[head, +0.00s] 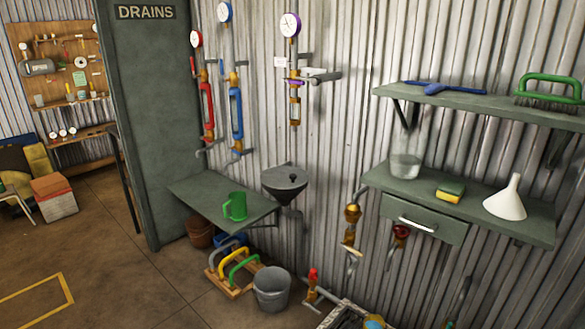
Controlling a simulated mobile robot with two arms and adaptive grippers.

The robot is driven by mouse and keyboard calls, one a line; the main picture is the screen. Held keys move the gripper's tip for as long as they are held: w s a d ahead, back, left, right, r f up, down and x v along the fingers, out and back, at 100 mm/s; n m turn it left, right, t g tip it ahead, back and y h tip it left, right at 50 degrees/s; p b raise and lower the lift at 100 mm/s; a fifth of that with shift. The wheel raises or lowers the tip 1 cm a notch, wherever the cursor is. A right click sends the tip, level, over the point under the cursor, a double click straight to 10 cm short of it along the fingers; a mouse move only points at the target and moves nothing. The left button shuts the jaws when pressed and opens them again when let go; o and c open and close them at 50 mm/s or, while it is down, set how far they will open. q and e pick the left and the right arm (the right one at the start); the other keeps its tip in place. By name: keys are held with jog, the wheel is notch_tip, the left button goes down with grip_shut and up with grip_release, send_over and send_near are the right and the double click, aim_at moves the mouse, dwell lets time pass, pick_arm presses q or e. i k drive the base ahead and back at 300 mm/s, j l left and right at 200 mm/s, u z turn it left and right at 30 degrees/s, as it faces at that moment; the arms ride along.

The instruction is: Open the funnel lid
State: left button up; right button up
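A dark grey funnel (284,193) is mounted low on the corrugated wall, just right of a small grey wall table. Its top looks covered by a flat dark lid (284,177) with a small knob on it; the lid looks shut, though its edge is hard to make out. A pipe runs down from the funnel. Neither of my grippers shows in the head view.
The wall table (205,203) holds a green mug (235,206). A bucket (271,289) and a rack with coloured handles (236,268) stand on the floor below. A white funnel (507,198) lies mouth-down on the right shelf. Open floor is at left.

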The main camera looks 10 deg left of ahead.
aim_at(283, 177)
jog(key=i+j, duration=0.15)
jog(key=i, duration=0.4)
jog(key=i+j, duration=0.15)
jog(key=i, duration=0.35)
jog(key=i+j, duration=0.15)
jog(key=i, duration=0.4)
